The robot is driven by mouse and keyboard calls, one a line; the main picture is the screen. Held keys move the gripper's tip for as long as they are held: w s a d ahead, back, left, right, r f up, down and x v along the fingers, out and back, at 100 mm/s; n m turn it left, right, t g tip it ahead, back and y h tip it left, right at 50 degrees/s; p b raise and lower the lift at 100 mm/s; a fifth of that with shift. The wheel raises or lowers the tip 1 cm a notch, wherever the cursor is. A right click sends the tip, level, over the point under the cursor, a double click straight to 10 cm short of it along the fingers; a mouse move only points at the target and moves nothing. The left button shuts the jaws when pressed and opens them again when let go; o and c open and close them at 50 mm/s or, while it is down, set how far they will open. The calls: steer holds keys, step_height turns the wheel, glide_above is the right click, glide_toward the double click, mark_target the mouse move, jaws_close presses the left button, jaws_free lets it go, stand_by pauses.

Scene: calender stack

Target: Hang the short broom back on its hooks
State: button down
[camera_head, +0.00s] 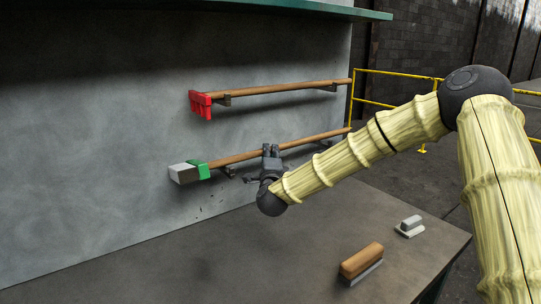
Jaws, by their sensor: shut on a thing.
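The lower broom (228,158) has a wooden handle and a green and pale grey head (187,171) at its left end. It is held level along the grey wall. My gripper (270,152) is shut on its handle, left of the middle. Dark hooks (230,171) show on the wall just below the handle; whether the handle touches them I cannot tell. A second broom (280,88) with a red head (200,104) lies above on its own dark hooks (225,99). My gripper hides part of the lower handle.
A wood-handled brush (361,262) and a small pale grey block-like tool (409,226) lie on the dark table (230,265) at the right. The table's left part is clear. A green shelf (300,9) juts out above, and yellow railings (395,73) stand behind.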

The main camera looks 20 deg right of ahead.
steer(key=shift+f+b, duration=0.75)
steer(key=shift+f, duration=0.05)
stand_by(1.0)
steer(key=c, duration=1.2)
jaws_free()
steer(key=shift+s+f, duration=0.1)
steer(key=shift+s, duration=0.05)
